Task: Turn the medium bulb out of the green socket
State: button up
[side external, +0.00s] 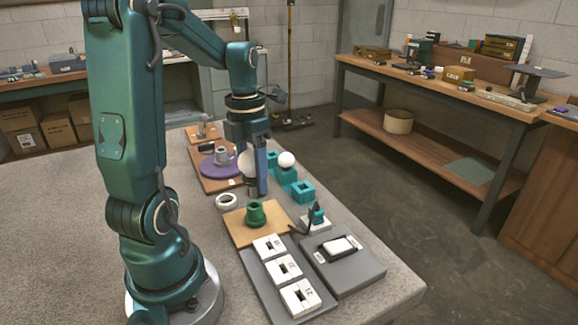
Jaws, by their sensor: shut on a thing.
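The green socket (255,214) stands upright on a light wooden board near the middle of the table, and its open top shows. My gripper (256,178) is shut on a white round bulb (246,163), partly hidden behind a blue finger. The bulb hangs with its dark base (252,191) down. The base appears just above and behind the socket's rim, apart from it; the exact gap is hard to tell from this angle. Another white round bulb (286,159) sits on a teal holder to the right.
Teal holders (302,191) stand to the right. A white ring (227,201) lies left of the socket. White switch blocks (283,267) and a grey tray (362,279) are in front.

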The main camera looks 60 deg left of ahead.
aim_at(251, 151)
jog(key=shift+r, duration=0.1)
jog(key=shift+r, duration=1.95)
